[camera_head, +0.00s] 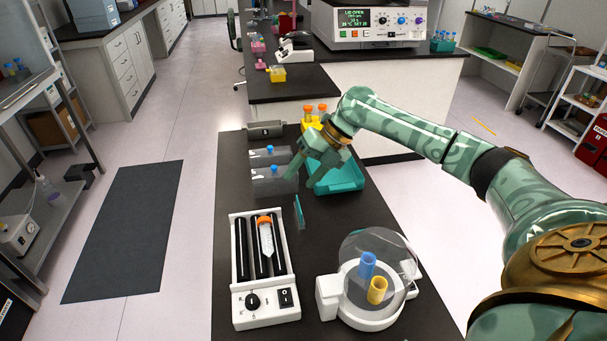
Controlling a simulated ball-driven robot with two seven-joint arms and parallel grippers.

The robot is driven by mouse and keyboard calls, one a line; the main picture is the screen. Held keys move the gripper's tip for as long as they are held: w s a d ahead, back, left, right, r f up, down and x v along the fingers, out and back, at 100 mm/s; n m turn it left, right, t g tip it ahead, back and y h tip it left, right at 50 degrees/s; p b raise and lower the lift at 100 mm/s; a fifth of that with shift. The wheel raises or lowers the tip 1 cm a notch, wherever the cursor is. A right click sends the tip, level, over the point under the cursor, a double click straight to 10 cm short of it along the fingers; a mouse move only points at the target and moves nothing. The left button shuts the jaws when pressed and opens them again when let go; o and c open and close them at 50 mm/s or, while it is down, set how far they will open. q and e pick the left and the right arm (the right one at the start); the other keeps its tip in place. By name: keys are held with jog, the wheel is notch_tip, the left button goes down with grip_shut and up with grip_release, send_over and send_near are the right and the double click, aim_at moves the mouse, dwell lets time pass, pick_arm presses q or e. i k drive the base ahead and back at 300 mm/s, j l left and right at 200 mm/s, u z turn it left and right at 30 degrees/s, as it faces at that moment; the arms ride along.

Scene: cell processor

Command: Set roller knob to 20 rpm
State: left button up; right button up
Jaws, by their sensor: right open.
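The roller (268,315) is a white unit on the black bench with dark rollers. A clear tube (265,238) with an orange cap lies along the rollers. The black roller knob (253,301) is on its front panel, left of a black rocker switch (286,298). The knob's setting is too small to read. My right gripper (301,182) is open, pointing down behind and to the right of the roller, well apart from the knob. My left gripper is out of view.
A round white device (327,300) with a clear lid and blue and yellow inserts stands right of the roller. Clear boxes (270,182) and a teal tray (345,182) are behind, near my gripper. A centrifuge (365,38) is on the far bench.

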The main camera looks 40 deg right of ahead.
aim_at(252, 302)
jog(key=z, duration=0.75)
jog(key=k+l, duration=0.1)
jog(key=l, duration=0.25)
jog(key=k+l, duration=0.1)
jog(key=l, duration=0.2)
jog(key=j+z, duration=0.1)
jog(key=j, duration=0.7)
jog(key=k, duration=0.05)
